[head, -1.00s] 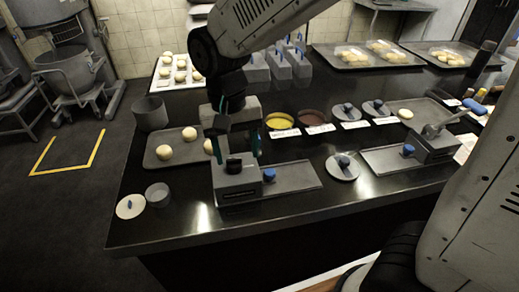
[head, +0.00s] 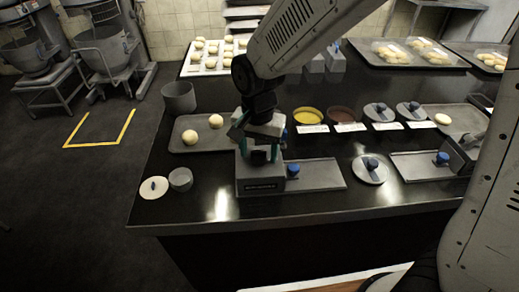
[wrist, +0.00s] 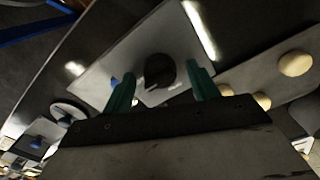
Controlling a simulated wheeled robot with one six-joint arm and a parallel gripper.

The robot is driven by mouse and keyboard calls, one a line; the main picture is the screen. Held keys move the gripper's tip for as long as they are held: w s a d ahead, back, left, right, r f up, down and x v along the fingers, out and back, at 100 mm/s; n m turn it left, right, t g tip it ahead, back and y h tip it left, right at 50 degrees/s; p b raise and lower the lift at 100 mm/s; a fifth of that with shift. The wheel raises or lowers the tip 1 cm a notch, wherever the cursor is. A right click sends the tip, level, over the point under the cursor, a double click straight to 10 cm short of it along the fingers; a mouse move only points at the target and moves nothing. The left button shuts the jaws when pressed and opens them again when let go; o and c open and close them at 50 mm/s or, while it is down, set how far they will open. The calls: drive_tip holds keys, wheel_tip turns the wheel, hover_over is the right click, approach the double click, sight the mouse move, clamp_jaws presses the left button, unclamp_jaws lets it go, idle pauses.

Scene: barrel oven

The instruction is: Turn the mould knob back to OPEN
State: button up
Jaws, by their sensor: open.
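The mould (head: 262,186) is a grey block near the front edge of the black counter, with a dark round knob (head: 259,157) on top. The knob also shows in the wrist view (wrist: 160,70), on the light grey top plate, with a pale mark on its near side. I cannot read which label it points to. My gripper (head: 258,156) is open and points down over the mould. In the wrist view its two green fingers (wrist: 163,88) stand on either side of the knob, with gaps visible on both sides.
A flat plate with a blue knob (head: 293,170) lies right of the mould. A round lid (head: 370,169) is further right. A dough tray (head: 190,146) lies behind left. A small cup (head: 181,179) and a white lid (head: 153,187) stand on the left.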

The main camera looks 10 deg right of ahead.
drive_tip(key=shift+f, duration=0.1)
drive_tip(key=c, duration=1)
drive_tip(key=shift+n, duration=0.3)
drive_tip(key=n, duration=0.3)
drive_tip(key=shift+n, duration=0.3)
drive_tip(key=n, duration=0.9)
drive_tip(key=shift+n, duration=2.3)
